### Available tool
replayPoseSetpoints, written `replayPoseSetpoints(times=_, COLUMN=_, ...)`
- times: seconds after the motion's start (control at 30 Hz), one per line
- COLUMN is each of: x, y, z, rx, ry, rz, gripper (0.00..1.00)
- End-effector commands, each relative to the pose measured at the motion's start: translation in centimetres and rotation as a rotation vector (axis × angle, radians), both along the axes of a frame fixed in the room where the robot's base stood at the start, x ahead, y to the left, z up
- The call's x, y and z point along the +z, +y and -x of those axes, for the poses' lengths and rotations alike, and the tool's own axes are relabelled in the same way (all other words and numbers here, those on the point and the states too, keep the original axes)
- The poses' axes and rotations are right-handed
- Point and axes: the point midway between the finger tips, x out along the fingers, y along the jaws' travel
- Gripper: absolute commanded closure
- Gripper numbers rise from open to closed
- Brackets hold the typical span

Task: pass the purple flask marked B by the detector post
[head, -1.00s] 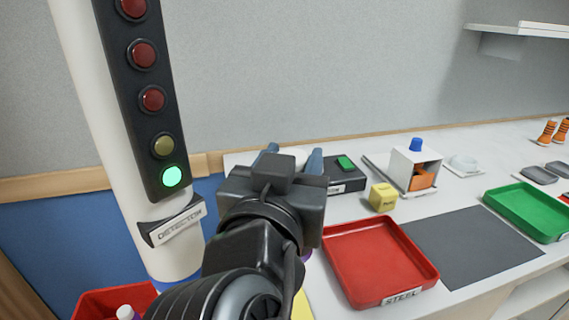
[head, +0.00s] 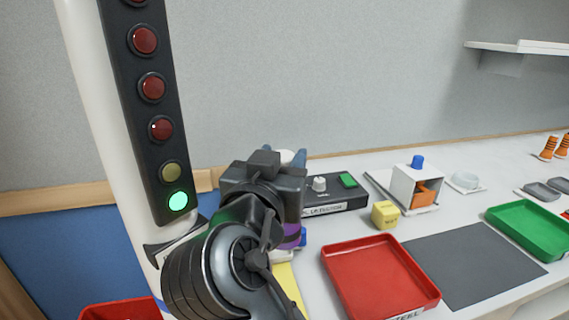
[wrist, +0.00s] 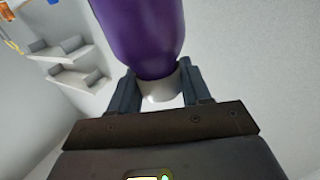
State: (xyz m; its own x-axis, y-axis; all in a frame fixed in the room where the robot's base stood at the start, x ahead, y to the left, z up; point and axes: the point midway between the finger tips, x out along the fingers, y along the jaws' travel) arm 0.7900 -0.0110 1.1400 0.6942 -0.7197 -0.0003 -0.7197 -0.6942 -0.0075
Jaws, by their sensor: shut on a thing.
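My gripper (head: 282,160) is shut on the white neck of a purple flask (wrist: 145,38). The wrist view shows the neck between both fingers and the purple body beyond them. In the head view, a bit of purple (head: 292,238) shows below my gripper, mostly hidden by my arm. No letter on the flask can be read. The detector post (head: 110,130) stands to the left of my gripper, with a dark panel of lamps. The bottom lamp (head: 178,201) glows green; the yellow and red lamps above look unlit. My arm covers much of the post's label.
A red tray (head: 375,275) lies on the white counter at right, beside a dark grey mat (head: 470,262) and a green tray (head: 530,228). A yellow cube (head: 385,214), a black box (head: 335,198) and a white housing (head: 415,180) stand behind. A red bin (head: 118,308) is at lower left.

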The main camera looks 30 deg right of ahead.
Motion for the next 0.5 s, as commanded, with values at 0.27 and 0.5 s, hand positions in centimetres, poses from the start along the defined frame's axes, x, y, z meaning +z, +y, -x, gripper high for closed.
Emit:
replayPoseSetpoints(times=0.27, x=0.2, y=-0.7, z=-1.9, rx=-0.001, ry=-0.001, rz=0.0, gripper=1.0)
replayPoseSetpoints(times=0.5, x=0.2, y=-1.1, z=-3.5, rx=0.0, ry=-0.001, rz=0.0, gripper=1.0)
